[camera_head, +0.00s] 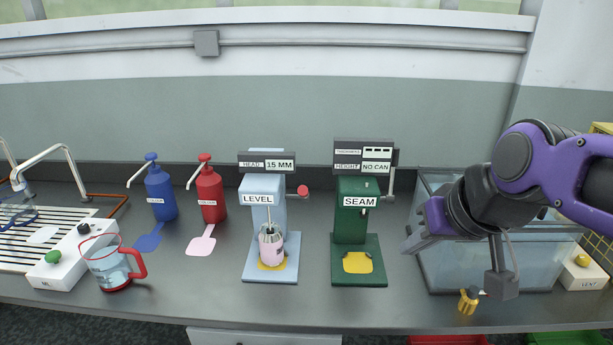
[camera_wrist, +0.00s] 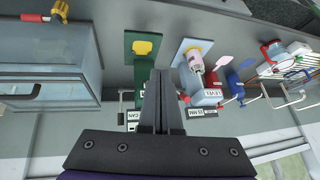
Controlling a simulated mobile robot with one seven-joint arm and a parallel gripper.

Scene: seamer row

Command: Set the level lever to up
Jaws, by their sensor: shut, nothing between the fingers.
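The level machine (camera_head: 266,215) is a pale blue stand labelled LEVEL, with a display reading HEAD 15 MM. A short lever with a red knob (camera_head: 302,190) sticks out from its right side, roughly sideways. A pink can (camera_head: 271,250) stands on its base, under a whisk-like head. My gripper (camera_head: 407,246) is shut and empty, to the right of the green machine and well apart from the lever. In the wrist view, the closed fingers (camera_wrist: 161,75) reach toward the machines, which appear upside down; the level machine's base (camera_wrist: 187,47) shows right of the fingers.
The green SEAM machine (camera_head: 350,215), reading NO CAN, stands between my gripper and the level machine, with a grey handle (camera_head: 392,180) on its right. A glass tank (camera_head: 440,265) is below my arm. Blue (camera_head: 160,192) and red (camera_head: 210,192) pump bottles and a jug (camera_head: 108,265) stand left.

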